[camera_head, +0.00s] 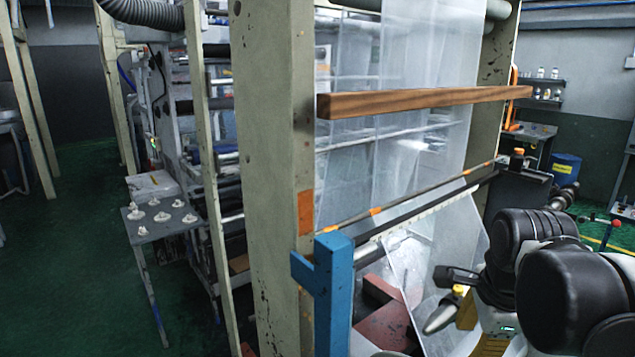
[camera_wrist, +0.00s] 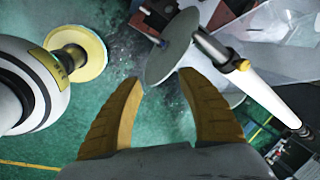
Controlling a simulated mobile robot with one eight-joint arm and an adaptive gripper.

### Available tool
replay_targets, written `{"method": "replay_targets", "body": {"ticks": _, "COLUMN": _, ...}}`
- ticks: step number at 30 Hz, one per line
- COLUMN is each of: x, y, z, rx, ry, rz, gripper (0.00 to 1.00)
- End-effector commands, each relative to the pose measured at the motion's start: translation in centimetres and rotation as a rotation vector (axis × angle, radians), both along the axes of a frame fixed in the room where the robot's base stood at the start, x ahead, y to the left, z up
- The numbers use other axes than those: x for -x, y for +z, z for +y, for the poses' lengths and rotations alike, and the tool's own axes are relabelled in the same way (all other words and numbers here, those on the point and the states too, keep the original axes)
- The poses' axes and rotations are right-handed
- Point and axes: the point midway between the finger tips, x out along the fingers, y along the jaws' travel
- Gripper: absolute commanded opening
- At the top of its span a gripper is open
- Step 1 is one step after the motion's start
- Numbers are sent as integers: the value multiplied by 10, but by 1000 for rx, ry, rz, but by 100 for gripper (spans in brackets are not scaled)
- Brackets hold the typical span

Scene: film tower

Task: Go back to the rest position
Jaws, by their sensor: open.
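My gripper (camera_wrist: 160,80) shows in the wrist view with its two yellow fingers spread apart and nothing between them. A grey disc (camera_wrist: 172,50) on a shaft lies just beyond the fingertips; I cannot tell whether they touch. A white roller (camera_wrist: 265,95) runs down to the right from near the disc. In the head view my arm reaches in from the right edge, low beside the film tower frame (camera_head: 272,150). The gripper's fingers are hard to make out there. Clear film (camera_head: 420,60) hangs inside the frame.
A wooden bar (camera_head: 420,101) crosses the frame, with a blue bracket (camera_head: 333,290) below. A small table (camera_head: 160,225) with white parts stands left. A blue bin (camera_head: 565,168) is at the back right. A yellow flange (camera_wrist: 85,52) sits left of my fingers. Green floor is open at left.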

Motion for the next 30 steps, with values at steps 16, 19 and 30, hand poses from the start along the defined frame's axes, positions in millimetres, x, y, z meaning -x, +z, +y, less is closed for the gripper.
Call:
{"method": "replay_targets", "body": {"ticks": 16, "x": 58, "y": -119, "z": 62, "rx": 679, "ry": 1506, "rz": -204, "gripper": 46}}
{"method": "replay_targets", "body": {"ticks": 19, "x": 60, "y": -122, "z": 64, "rx": 715, "ry": 1562, "rz": -207, "gripper": 46}}
{"method": "replay_targets", "body": {"ticks": 30, "x": 60, "y": -121, "z": 64, "rx": 721, "ry": 1571, "rz": -206, "gripper": 36}}
